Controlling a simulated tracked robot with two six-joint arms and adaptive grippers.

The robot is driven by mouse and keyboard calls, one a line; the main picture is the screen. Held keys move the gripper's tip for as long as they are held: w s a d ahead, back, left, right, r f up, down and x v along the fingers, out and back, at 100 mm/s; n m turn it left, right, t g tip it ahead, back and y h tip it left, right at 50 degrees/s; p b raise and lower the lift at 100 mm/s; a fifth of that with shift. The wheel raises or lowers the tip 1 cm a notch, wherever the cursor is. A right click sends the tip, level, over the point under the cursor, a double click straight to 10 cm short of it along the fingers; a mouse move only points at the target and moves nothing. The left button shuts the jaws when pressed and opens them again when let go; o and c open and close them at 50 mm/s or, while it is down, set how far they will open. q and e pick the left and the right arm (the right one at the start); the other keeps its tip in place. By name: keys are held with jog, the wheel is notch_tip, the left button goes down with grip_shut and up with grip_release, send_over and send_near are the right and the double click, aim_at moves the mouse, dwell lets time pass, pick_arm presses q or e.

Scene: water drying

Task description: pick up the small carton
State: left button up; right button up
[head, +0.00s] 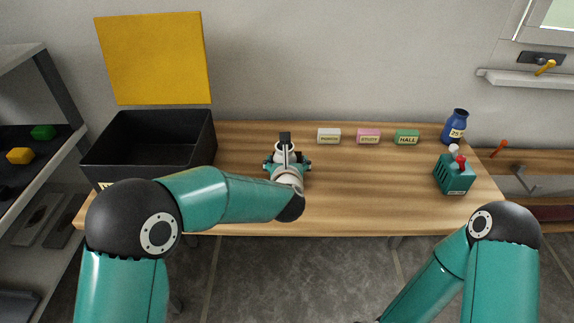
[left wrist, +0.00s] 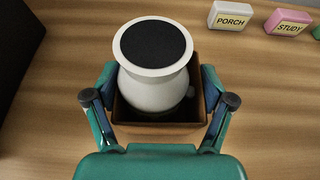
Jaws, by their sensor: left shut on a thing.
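The small carton, a brown open-topped box (left wrist: 160,132), shows in the left wrist view between my left gripper's fingers (left wrist: 159,84). The fingers press on its two sides. A white round vessel with a flared rim and dark round top (left wrist: 153,92) appears to stand inside the carton and hides most of its interior. In the head view my left gripper (head: 287,163) is over the middle-left of the wooden table, and the carton is mostly hidden by the arm. I cannot tell whether the carton touches the table. My right gripper is out of view.
A black bin (head: 150,165) with a raised yellow panel (head: 155,58) behind it stands left. Labelled blocks PORCH (head: 329,136), STUDY (head: 368,136) and HALL (head: 407,137) line the back. A blue bottle (head: 455,127) and teal caddy (head: 454,178) stand right. The table's front middle is clear.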

pick_arm(q)
notch_tip(320, 180, up, 20)
jog(key=p, duration=0.4)
jog(key=shift+p, duration=0.35)
jog(key=shift+f, duration=0.1)
notch_tip(320, 180, down, 19)
jog(key=b, duration=1.8)
jog(key=shift+f+b, duration=0.1)
jog(key=shift+b, duration=0.25)
jog(key=shift+f+b, duration=0.4)
dwell(0.5)
jog(key=o, duration=1)
jog(key=shift+s, duration=0.1)
